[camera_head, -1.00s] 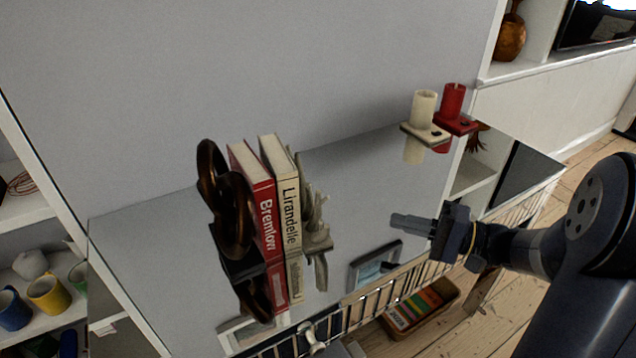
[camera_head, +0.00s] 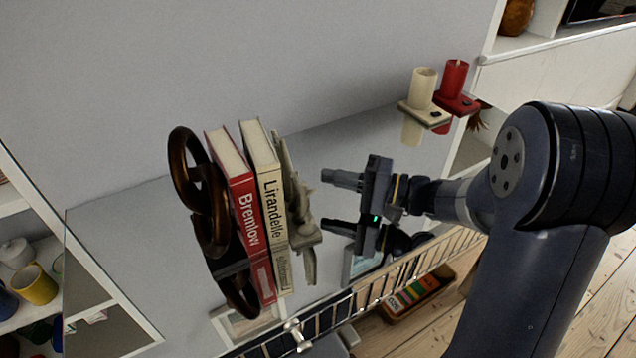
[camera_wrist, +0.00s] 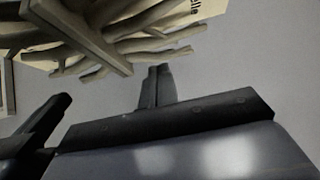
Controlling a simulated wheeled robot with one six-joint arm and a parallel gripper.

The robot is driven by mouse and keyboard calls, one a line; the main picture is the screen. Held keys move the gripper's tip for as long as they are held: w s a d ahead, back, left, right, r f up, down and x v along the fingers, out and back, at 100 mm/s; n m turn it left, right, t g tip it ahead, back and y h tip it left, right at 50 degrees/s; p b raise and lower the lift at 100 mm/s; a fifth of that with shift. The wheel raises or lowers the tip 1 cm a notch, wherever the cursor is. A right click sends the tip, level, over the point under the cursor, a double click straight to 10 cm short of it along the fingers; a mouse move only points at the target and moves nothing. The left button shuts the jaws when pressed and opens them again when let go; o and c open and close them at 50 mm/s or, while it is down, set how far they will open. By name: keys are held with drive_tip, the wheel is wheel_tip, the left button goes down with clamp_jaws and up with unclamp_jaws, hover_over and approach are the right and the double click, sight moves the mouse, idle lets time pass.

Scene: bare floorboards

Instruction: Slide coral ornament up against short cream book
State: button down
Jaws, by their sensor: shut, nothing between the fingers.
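The pale, branching coral ornament (camera_head: 300,208) stands on the glossy shelf, just right of the cream book (camera_head: 268,195) lettered "Lirandelle". I cannot tell whether a thin gap is left between them. The ornament fills the upper left of the wrist view (camera_wrist: 110,38), with a corner of the cream book (camera_wrist: 207,8) behind it. My gripper (camera_head: 326,176) is shut and empty, to the right of the ornament, its fingertips pointing left at it with a small gap. In the wrist view the closed fingertips (camera_wrist: 154,75) lie just below the branches.
A red book (camera_head: 238,205) and a dark brown looped ornament (camera_head: 205,190) stand left of the cream book. A cream candle (camera_head: 421,88) and a red candle (camera_head: 453,80) stand at the back right. The shelf mirrors things.

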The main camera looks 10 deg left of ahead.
drive_tip(key=shift+s+a, duration=0.6)
drive_tip(key=shift+a, duration=0.2)
drive_tip(key=shift+s+a, duration=0.55)
drive_tip(key=shift+a, duration=0.25)
drive_tip(key=shift+s+a+f+b, duration=0.15)
drive_tip(key=shift+s+a+b, duration=0.25)
drive_tip(key=shift+a+b, duration=0.25)
drive_tip(key=shift+s+a+b, duration=0.25)
drive_tip(key=shift+a+b, duration=0.05)
drive_tip(key=shift+d, duration=0.1)
